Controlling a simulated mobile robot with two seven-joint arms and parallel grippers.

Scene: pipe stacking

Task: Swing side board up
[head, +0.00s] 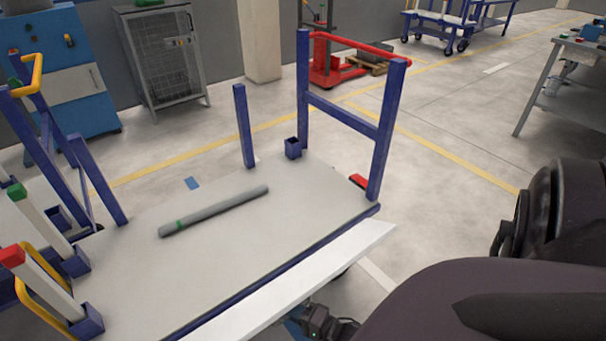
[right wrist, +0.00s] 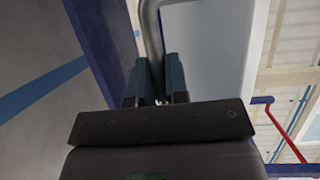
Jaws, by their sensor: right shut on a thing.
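The side board (head: 300,284) is a long white panel along the near edge of the cart, tilted outward beside the deck (head: 225,255). Its pale face also shows in the right wrist view (right wrist: 207,55). A grey curved bar (right wrist: 151,28) runs along the panel there. My right gripper (right wrist: 158,78) is shut on this bar, one dark finger on each side. In the head view the right gripper's body (head: 325,325) shows low, just under the board's outer edge; its fingertips are hidden there. My left gripper is not in view.
A grey pipe with a green band (head: 214,211) lies on the deck. A blue end frame (head: 345,117) and a blue post (head: 244,127) stand at the far end. White posts with red (head: 12,256) and green caps stand at the left.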

